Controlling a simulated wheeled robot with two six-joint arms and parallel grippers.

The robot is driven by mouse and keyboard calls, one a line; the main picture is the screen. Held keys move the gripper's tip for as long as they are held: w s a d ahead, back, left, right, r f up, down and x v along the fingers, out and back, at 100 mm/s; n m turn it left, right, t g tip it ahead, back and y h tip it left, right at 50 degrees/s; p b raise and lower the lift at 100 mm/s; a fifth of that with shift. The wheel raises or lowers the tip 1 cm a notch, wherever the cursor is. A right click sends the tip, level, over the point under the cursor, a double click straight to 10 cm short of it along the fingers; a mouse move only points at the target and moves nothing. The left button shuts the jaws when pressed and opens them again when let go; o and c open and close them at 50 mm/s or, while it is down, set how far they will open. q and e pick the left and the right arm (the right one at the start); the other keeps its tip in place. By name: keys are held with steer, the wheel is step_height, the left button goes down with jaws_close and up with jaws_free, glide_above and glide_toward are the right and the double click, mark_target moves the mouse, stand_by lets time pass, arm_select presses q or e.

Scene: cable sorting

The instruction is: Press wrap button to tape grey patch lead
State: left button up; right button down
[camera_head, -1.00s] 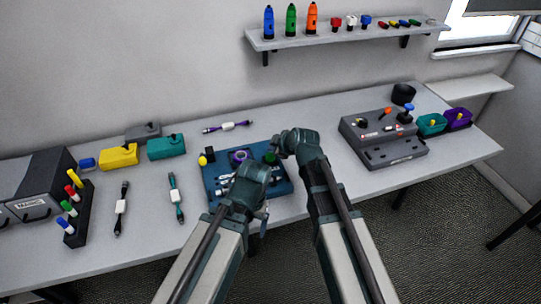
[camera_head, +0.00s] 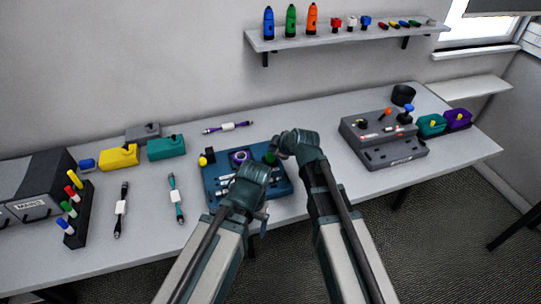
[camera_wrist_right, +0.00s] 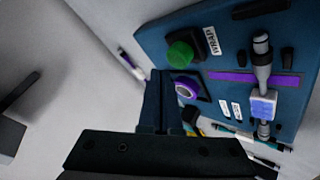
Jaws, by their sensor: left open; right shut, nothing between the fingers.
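The blue wrap board (camera_head: 214,198) lies on the bench; it also shows in the right wrist view (camera_wrist_right: 150,35). Its green button (camera_wrist_right: 182,53), beside a WRAP label (camera_wrist_right: 212,40), shows in the head view too (camera_head: 270,159). My right gripper (camera_wrist_right: 160,76) is shut and empty, its tips beside the button; contact cannot be told. A grey lead (camera_wrist_right: 262,60) with a white-and-blue block lies across a purple tape strip (camera_wrist_right: 228,76), between black posts. A purple tape roll (camera_wrist_right: 188,88) sits near the button. My left gripper (camera_head: 262,212) is open, low over the board's front; its fingers are mostly hidden.
Two loose cables lie left of the board (camera_head: 121,208) (camera_head: 175,198), and a purple one behind it (camera_head: 228,127). A marker rack (camera_head: 76,226) and coloured boxes (camera_head: 119,157) stand left. A grey control box (camera_head: 385,150) stands right. Bench between board and box is clear.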

mark_target(273, 158)
steer(key=shift+f, duration=0.15)
stand_by(0.5)
steer(key=shift+f+b, duration=0.25)
steer(key=shift+b, duration=0.2)
steer(key=shift+f+b, duration=0.6)
steer(key=shift+f, duration=0.05)
stand_by(0.6)
steer(key=shift+r, duration=0.1)
steer(key=shift+r+p, duration=1)
steer(key=shift+p, duration=0.05)
step_height(273, 158, up, 6)
steer(key=p, duration=0.6)
